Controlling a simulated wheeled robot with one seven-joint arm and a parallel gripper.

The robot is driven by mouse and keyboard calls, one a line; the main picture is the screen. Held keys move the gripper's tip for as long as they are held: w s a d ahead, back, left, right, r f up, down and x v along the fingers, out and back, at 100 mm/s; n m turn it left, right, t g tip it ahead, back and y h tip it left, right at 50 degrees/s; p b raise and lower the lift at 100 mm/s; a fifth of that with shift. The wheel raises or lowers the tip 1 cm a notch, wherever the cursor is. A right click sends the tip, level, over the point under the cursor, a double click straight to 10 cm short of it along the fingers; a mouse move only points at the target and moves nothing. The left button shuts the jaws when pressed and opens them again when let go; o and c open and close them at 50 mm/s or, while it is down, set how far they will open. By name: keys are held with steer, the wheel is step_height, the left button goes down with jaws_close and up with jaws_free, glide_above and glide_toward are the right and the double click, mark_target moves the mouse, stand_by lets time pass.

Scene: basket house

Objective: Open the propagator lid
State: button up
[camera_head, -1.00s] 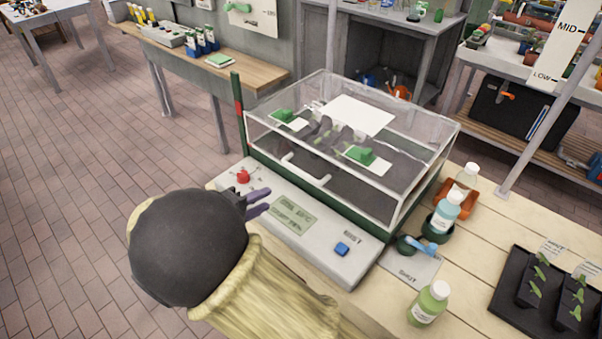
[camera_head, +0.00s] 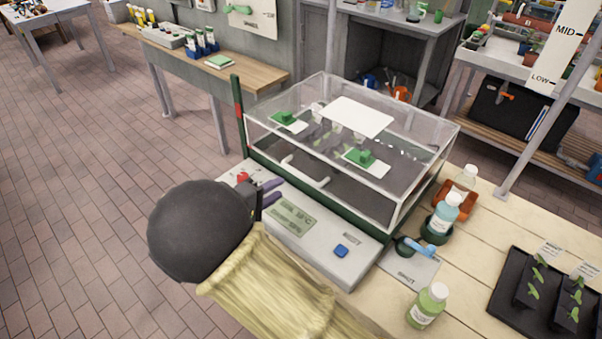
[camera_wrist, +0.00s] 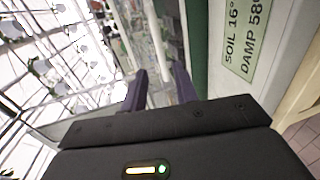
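The propagator (camera_head: 340,255) stands on the light wooden bench, with a grey control panel in front and a dark green base. Its clear lid (camera_head: 420,160) is down over the dark tray. Two green vents (camera_head: 368,157) and a white card sit on the lid's top. A white bar handle (camera_head: 305,172) runs along the lid's front. My gripper (camera_head: 275,190) is over the left part of the panel, left of the handle.
A red knob (camera_head: 243,177), a small display (camera_head: 291,219) and a blue button (camera_head: 341,251) are on the panel. Bottles (camera_head: 428,305) and a black seedling tray (camera_head: 540,295) stand to the right. A red and green post (camera_head: 239,115) rises at the lid's left.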

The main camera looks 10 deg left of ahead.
mark_target(301, 173)
steer(key=p+x, duration=0.1)
steer(key=x, duration=0.9)
steer(key=shift+w, duration=0.15)
jaws_close()
